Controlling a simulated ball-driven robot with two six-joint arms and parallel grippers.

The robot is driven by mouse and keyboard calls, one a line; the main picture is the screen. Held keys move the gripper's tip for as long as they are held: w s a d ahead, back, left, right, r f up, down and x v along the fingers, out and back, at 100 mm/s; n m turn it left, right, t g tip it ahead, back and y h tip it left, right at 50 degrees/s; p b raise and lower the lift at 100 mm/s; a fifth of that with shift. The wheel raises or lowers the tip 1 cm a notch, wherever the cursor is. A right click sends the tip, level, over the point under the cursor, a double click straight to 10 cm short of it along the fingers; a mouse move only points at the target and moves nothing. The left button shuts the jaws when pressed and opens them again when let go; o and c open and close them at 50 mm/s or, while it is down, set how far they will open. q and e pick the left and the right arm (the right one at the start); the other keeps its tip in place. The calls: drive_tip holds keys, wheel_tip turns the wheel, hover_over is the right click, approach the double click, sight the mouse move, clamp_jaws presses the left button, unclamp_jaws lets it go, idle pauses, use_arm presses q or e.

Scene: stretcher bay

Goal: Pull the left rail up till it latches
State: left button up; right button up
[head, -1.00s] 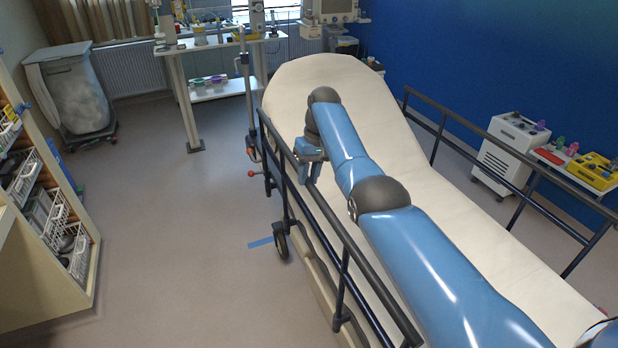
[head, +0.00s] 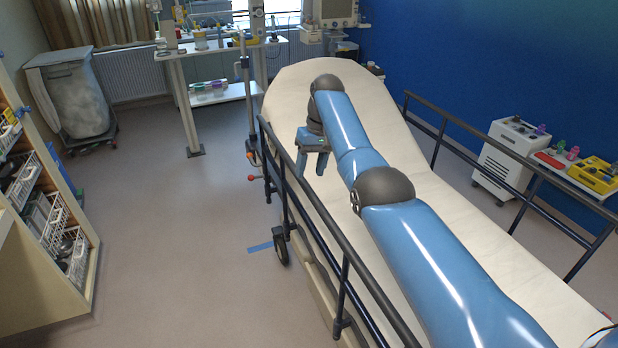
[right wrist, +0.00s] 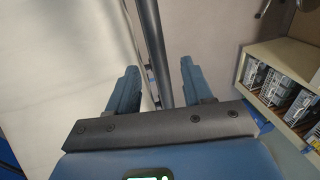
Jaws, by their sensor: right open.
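The left rail (head: 338,238), a dark metal bar frame, runs along the left side of the stretcher (head: 480,235). Its top bar stands above the side frame; whether it is latched cannot be seen. My right gripper (head: 312,170) is open beside the far part of this rail, over the mattress edge, fingers pointing down. In the right wrist view the rail's bar (right wrist: 151,40) runs between the two spread fingers (right wrist: 157,80), with visible gaps on both sides. The fingers do not grip it. My left gripper is not in view.
My right arm lies across above the mattress. The right rail (head: 520,178) stands on the far side. A pole (head: 247,95) stands near the rail's far end. A shelf with baskets (head: 45,215) is at the left. Floor between shelf and stretcher is clear.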

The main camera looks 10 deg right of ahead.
wheel_tip(320, 180, up, 7)
drive_tip(key=d+p, duration=0.1)
drive_tip(key=p, duration=0.1)
drive_tip(key=shift+d+r, duration=0.2)
drive_tip(key=shift+d, duration=0.05)
drive_tip(key=shift+w+r+p, duration=0.1)
drive_tip(key=shift+p, duration=0.2)
